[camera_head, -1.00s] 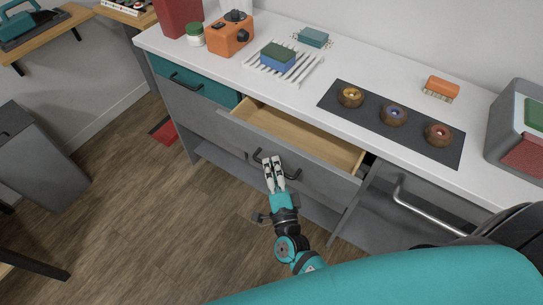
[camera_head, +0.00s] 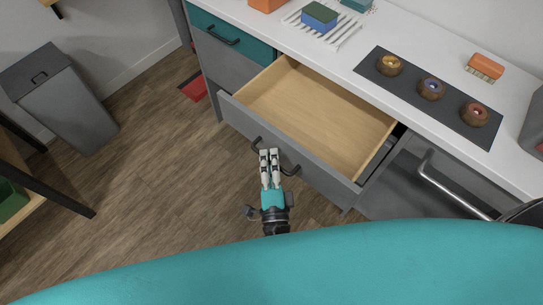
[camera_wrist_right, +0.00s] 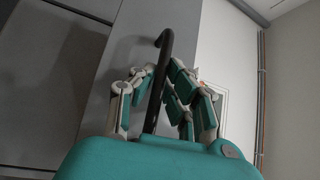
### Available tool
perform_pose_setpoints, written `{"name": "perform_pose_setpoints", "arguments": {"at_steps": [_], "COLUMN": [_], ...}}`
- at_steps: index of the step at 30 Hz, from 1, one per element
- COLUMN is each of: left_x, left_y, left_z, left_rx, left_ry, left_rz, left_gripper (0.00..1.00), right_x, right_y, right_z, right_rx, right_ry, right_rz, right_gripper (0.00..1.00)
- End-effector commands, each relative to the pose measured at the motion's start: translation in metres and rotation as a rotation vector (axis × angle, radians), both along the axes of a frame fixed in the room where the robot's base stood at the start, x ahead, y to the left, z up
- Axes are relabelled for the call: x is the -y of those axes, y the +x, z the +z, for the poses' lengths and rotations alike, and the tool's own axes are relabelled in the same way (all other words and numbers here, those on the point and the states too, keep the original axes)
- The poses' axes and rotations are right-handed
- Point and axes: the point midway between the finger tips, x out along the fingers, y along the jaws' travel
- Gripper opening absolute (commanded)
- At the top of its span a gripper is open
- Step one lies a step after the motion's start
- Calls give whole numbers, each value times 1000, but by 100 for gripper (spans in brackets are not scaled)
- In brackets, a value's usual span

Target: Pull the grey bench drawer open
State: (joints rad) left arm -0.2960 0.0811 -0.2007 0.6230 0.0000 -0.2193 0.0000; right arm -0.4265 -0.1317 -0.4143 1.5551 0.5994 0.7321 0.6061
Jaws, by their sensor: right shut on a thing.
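The grey bench drawer (camera_head: 310,158) stands well out from the bench, its pale wooden inside showing and empty. Its dark bar handle (camera_head: 291,171) is on the front face. My right gripper (camera_head: 269,153) is shut on the handle, its fingers on either side of the bar. In the right wrist view the dark handle (camera_wrist_right: 163,60) runs up between the fingers of the gripper (camera_wrist_right: 160,88). My left gripper is not in view.
A teal drawer (camera_head: 228,38) is closed at the upper left of the bench. The white worktop (camera_head: 340,60) holds a rack with sponges, a dark mat (camera_head: 450,108) with three round pieces, and an orange brush (camera_head: 486,65). A grey bin (camera_head: 62,100) stands on the left.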

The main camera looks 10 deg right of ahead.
Motion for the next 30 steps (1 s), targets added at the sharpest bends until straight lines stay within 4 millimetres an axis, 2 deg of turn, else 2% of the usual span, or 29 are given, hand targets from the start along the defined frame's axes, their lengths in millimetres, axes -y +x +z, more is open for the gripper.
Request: {"name": "perform_pose_setpoints", "arguments": {"at_steps": [1, 2, 3, 8, 15, 19, 23, 30], "left_x": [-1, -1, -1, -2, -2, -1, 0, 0], "left_y": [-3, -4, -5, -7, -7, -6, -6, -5], "left_z": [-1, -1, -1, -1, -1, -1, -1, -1], "left_rx": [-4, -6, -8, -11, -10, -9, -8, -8], "left_ry": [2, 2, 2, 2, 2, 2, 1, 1], "left_rz": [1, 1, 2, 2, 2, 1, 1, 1], "left_gripper": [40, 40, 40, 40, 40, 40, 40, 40], "right_x": [2, 2, 2, 2, 1, 0, -3, -8], "right_y": [-2, -2, -2, -1, -1, -10, -32, -83], "right_z": [-7, -7, -7, -5, -3, -4, -8, -15], "right_rx": [-16, -16, -16, -11, -6, -7, -10, -11], "right_ry": [-4, -4, -3, -3, -1, -1, -1, -1], "right_rz": [-1, -1, -1, -1, 0, 1, 1, 1], "right_gripper": [0, 10, 15, 34, 34, 34, 34, 34]}}
